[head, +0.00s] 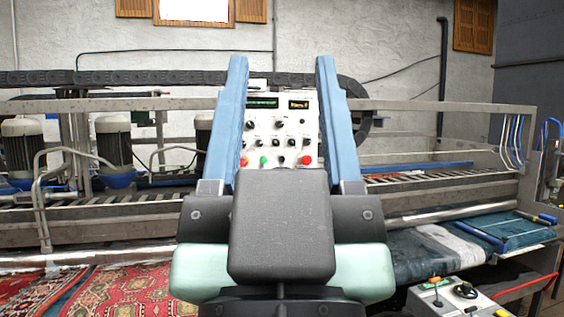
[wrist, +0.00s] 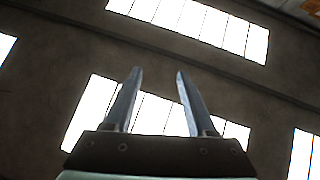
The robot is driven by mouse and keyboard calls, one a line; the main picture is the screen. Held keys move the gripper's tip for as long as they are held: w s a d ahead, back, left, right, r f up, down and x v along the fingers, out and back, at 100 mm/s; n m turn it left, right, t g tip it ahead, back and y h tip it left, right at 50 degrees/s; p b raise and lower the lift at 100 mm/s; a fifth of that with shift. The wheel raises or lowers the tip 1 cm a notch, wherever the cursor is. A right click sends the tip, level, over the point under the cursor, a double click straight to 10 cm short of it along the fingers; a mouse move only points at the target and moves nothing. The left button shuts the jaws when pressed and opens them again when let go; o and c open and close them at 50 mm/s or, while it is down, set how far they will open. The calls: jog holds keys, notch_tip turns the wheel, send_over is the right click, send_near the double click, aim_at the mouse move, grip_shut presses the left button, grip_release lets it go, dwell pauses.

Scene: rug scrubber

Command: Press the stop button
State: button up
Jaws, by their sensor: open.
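A pale control panel (head: 283,130) with two dark displays, several black knobs and coloured buttons stands in the head view, seen between my fingers. A red button (head: 305,160) is at its lower right, a green button (head: 263,160) at its lower left, and another red button (head: 244,162) at the far left edge. I cannot read which one is labelled stop. My gripper (head: 282,62) is open and empty, its two blue fingers pointing upward in front of the panel. In the wrist view my gripper (wrist: 158,72) faces the upper wall and windows; no button shows there.
The rug machine's metal rails (head: 440,105) run behind on both sides, with motors (head: 113,145) at left. A patterned rug (head: 110,290) lies at lower left. A smaller control box (head: 460,297) with a joystick is at lower right.

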jog(key=shift+s, duration=0.15)
jog(key=c, duration=0.5)
grip_shut()
dwell(0.7)
